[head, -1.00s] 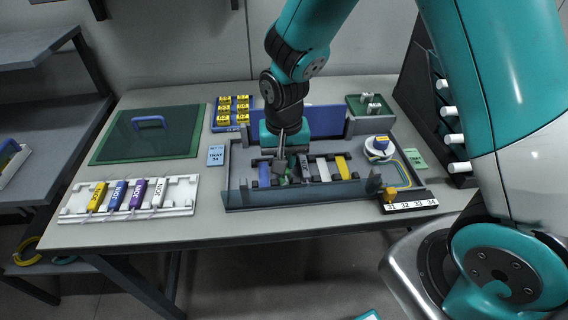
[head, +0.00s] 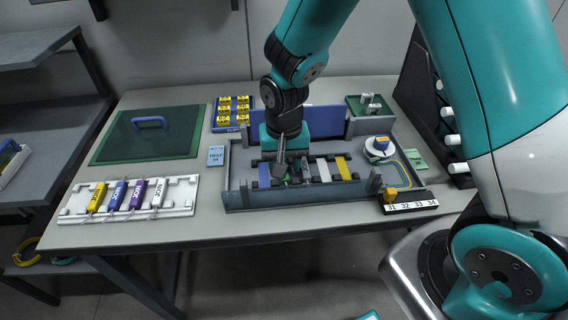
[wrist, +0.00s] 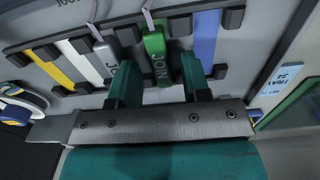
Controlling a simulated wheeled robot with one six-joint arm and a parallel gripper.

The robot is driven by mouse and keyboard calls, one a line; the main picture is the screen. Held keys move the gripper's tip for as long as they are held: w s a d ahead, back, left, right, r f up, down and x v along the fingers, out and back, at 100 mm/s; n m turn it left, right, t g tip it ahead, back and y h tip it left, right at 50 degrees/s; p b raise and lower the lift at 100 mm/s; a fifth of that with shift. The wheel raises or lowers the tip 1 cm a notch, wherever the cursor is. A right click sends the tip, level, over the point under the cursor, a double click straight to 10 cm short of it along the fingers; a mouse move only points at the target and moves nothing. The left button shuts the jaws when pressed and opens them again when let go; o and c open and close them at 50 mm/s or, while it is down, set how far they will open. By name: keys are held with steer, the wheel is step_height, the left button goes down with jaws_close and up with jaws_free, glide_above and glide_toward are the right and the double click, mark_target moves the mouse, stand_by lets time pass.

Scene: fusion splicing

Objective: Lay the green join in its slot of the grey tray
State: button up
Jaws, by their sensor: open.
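The green join (wrist: 157,55) lies in a row of strips on the grey tray (head: 240,197), between dark clips, with a thin light fibre leading from its far end. In the head view only a small bit of green shows, mostly hidden by my gripper. My gripper (wrist: 159,85) is open in the wrist view, one finger on each side of the green join, with visible gaps between. A grey join (wrist: 108,62) lies beside it on the left, and a blue strip (wrist: 206,40) on the right.
White and yellow strips (head: 343,168) fill other places of the tray. A white rack (head: 72,208) with several coloured joins stands at left. A blue-white round item (head: 379,147) and a numbered block (head: 410,205) are at right. A green lid (head: 180,135) lies at back left.

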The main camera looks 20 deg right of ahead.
step_height(320, 180, up, 11)
steer(key=s+a+r+n+y, duration=0.2)
steer(key=s+r+n, duration=0.2)
steer(key=s, duration=0.5)
steer(key=s+a+r+n+y, duration=0.2)
steer(key=s+r+n, duration=0.3)
steer(key=s, duration=0.4)
steer(key=shift+s+a+r+n, duration=0.3)
steer(key=shift+n, duration=0.6)
steer(key=shift+p, duration=0.3)
step_height(320, 180, up, 5)
steer(key=p, duration=0.4)
steer(key=shift+f+p, duration=0.15)
steer(key=shift+p, duration=0.15)
